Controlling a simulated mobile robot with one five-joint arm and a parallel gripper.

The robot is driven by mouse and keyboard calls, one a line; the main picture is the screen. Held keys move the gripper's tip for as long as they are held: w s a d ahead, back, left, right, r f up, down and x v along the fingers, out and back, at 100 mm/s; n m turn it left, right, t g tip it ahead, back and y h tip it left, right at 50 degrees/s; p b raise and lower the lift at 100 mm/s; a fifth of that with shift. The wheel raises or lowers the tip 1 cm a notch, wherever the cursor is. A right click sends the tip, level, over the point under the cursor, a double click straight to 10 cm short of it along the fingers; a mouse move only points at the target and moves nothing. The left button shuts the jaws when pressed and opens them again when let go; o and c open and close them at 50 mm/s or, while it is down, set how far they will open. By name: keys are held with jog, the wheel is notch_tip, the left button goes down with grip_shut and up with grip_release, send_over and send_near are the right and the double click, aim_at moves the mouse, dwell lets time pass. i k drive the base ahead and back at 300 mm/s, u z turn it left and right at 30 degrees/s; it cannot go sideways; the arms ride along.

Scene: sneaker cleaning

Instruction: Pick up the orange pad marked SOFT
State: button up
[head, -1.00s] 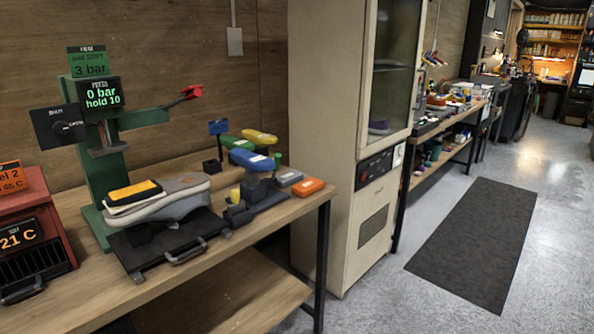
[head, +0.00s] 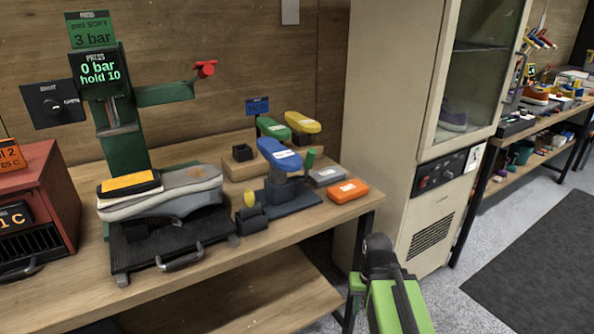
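An orange pad (head: 347,191) lies flat near the right front corner of the wooden bench. It has a pale label too small to read. It is beside a grey pad (head: 327,176). Another, yellow-orange pad (head: 131,183) lies on top of the grey sneaker (head: 180,193) at the green press; no word on it can be read. The dark and green end part of my arm (head: 378,262) is at the lower right, in the picture below and right of the orange pad and apart from it. I cannot make out its fingers.
A stand with blue, green and yellow shoe forms (head: 283,155) is left of the orange pad. A small green cylinder (head: 311,158) stands behind the grey pad. A cream cabinet (head: 390,120) rises right of the bench. A dark mat (head: 540,255) lies on the floor.

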aim_at(343, 193)
jog(key=u, duration=0.05)
jog(key=k, duration=0.8)
jog(key=u, duration=0.15)
jog(key=i, duration=1.9)
jog(key=z, duration=0.05)
